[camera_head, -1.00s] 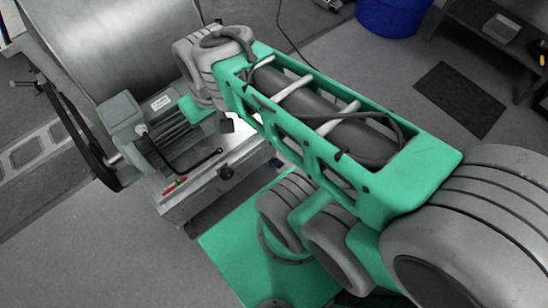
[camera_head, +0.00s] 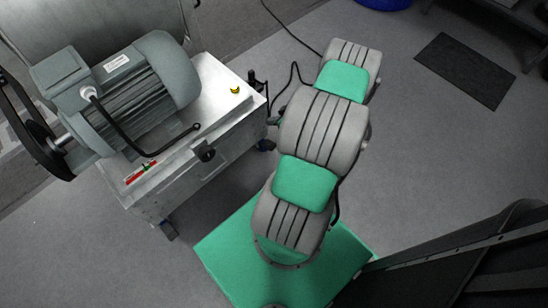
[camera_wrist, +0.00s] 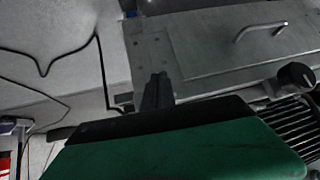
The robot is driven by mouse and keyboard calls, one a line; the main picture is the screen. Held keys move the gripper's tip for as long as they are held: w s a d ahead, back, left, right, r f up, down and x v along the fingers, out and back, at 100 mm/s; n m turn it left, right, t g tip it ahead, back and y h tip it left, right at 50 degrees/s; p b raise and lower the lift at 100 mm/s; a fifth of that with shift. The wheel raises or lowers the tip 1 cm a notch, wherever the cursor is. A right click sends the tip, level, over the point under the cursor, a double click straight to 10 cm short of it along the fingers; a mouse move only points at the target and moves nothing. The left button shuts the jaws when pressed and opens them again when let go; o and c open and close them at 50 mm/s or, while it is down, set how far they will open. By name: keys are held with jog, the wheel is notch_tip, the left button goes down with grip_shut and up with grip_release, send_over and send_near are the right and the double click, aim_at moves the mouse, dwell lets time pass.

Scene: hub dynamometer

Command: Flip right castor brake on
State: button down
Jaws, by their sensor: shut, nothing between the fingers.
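The motor cart (camera_head: 205,170) stands left of my arm in the head view. A blue-and-dark castor (camera_head: 265,145) shows under its right corner, and another castor (camera_head: 168,231) under its near corner. The brake lever of the right castor is too small to make out. In the wrist view my gripper (camera_wrist: 157,92) has its dark fingers together and empty, in front of the cart's metal side (camera_wrist: 150,50). A small blue part (camera_wrist: 128,10) shows at the top edge, possibly a castor. In the head view I cannot make out the fingers.
A grey motor (camera_head: 135,90) and a yellow curved item (camera_head: 235,90) are on the cart. A black knob (camera_head: 205,153) sticks out from its front. A black cable runs on the floor behind. A dark mat (camera_head: 467,70) lies at right, with free floor around it.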

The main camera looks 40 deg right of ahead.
jog(key=s+d+f+t+h+b, duration=0.1)
jog(key=s+f, duration=0.1)
jog(key=f, duration=0.4)
jog(key=s+d+f+m+t+h+b, duration=0.1)
jog(key=s+f, duration=0.2)
jog(key=f, duration=0.3)
jog(key=shift+s+t, duration=0.25)
jog(key=shift+t, duration=0.05)
jog(key=shift+a, duration=0.1)
jog(key=b, duration=0.4)
send_over(273, 147)
notch_tip(273, 147, down, 6)
jog(key=shift+r, duration=0.15)
jog(key=f+b, duration=0.2)
jog(key=f, duration=0.1)
jog(key=shift+s+f, duration=0.15)
jog(key=shift+s, duration=0.05)
jog(key=shift+s+f, duration=0.15)
jog(key=shift+f, duration=0.1)
